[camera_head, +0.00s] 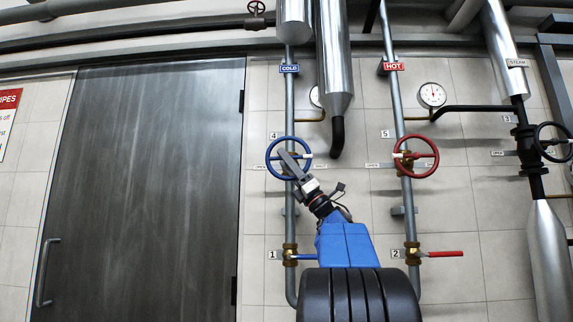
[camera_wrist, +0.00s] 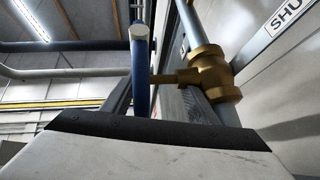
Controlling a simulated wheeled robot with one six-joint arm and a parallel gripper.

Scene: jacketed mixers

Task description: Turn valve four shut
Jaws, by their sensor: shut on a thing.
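Valve four is a blue handwheel (camera_head: 267,157) on the grey pipe with the blue COLD sign. The number 4 is on the wall at its upper left, and a white mark shows on its right side. My gripper (camera_head: 290,160) reaches up to the wheel from the lower right and covers part of it. In the wrist view the blue wheel (camera_wrist: 141,75) shows edge-on between the fingers, with a pale mark at its top end. The brass valve body (camera_wrist: 208,72) is just right of it. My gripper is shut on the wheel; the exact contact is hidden.
A red handwheel (camera_head: 434,157), number 5, is on the HOT pipe to the right. A red lever (camera_head: 446,254) and a blue lever (camera_head: 306,257) sit lower down. A black handwheel (camera_head: 541,150) is at far right. A dark door (camera_head: 150,190) is at left.

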